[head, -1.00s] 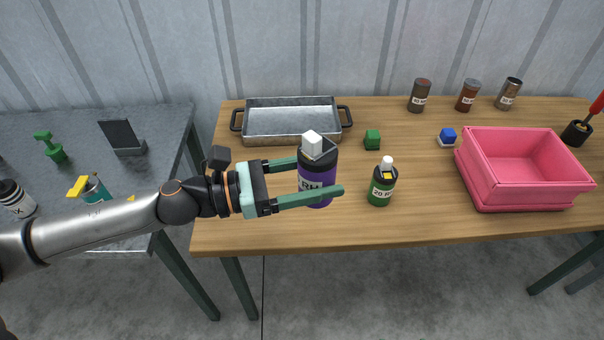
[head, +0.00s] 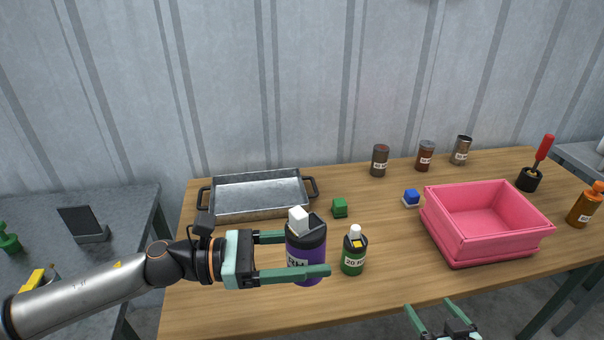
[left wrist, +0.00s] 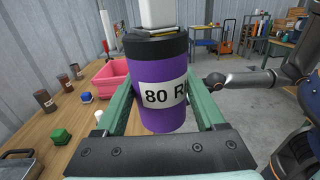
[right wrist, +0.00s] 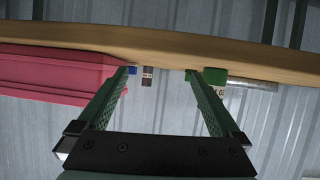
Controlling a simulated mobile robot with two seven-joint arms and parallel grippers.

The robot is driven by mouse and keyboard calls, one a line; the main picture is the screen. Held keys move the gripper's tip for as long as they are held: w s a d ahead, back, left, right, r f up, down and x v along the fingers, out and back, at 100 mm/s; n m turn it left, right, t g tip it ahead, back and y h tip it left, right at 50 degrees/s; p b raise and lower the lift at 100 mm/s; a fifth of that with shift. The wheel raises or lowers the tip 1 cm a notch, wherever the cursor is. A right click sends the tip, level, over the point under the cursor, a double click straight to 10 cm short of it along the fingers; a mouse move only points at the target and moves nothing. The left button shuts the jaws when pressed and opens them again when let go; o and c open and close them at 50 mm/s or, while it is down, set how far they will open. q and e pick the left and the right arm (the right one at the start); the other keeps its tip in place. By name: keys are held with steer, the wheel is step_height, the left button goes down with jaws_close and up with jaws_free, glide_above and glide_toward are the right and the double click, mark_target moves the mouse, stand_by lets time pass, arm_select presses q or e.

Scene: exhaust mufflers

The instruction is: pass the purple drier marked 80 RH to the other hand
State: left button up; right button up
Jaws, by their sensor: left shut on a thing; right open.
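The purple drier (head: 306,262) is a purple cylinder with a black collar and a white cap. Its label reads 80 R, with the rest cut off, in the left wrist view (left wrist: 163,96). My left gripper (head: 300,254) is shut on it around the body and holds it upright at the table's left half. My right gripper (head: 436,312) shows at the bottom edge of the head view, in front of the table's near edge. It is open and empty, and in the right wrist view (right wrist: 158,80) its fingers are wide apart, below the table edge.
A green bottle (head: 354,252) marked 20 stands just right of the drier. A pink bin (head: 487,250) is further right. A metal tray (head: 258,212), green cube (head: 340,207) and blue cube (head: 411,197) lie behind. Several cans, including a rusty one (head: 425,156), stand at the back.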

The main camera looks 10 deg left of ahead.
steer(key=w+r, duration=0.6)
steer(key=w+a+r+y, duration=0.2)
steer(key=a+r, duration=0.1)
steer(key=a, duration=0.2)
steer(key=w+a+r+g+y, duration=0.1)
steer(key=w+a+r+y, duration=0.1)
steer(key=a, duration=0.3)
steer(key=w+a+r+m+g+y, duration=0.1)
steer(key=a+r, duration=0.3)
steer(key=a, duration=0.2)
steer(key=shift+w+y, duration=0.4)
steer(key=s+a+r+n+g+y, duration=0.1)
steer(key=s+a+r+g, duration=0.15)
steer(key=a+r, duration=0.35)
steer(key=s+a+r+n+g, duration=0.1)
steer(key=s+a+r+g, duration=0.2)
steer(key=a, duration=0.4)
steer(key=g+h, duration=0.5)
steer(key=h, duration=0.4)
glide_toward(304, 242)
steer(key=w, duration=0.1)
steer(key=w+f, duration=0.1)
steer(key=w, duration=0.1)
steer(key=shift+w+a+f+m, duration=0.1)
steer(key=shift+a+f+m, duration=0.1)
steer(key=shift+f+m, duration=0.1)
step_height(304, 242, down, 12)
steer(key=shift+d+r, duration=0.1)
steer(key=shift+d, duration=0.05)
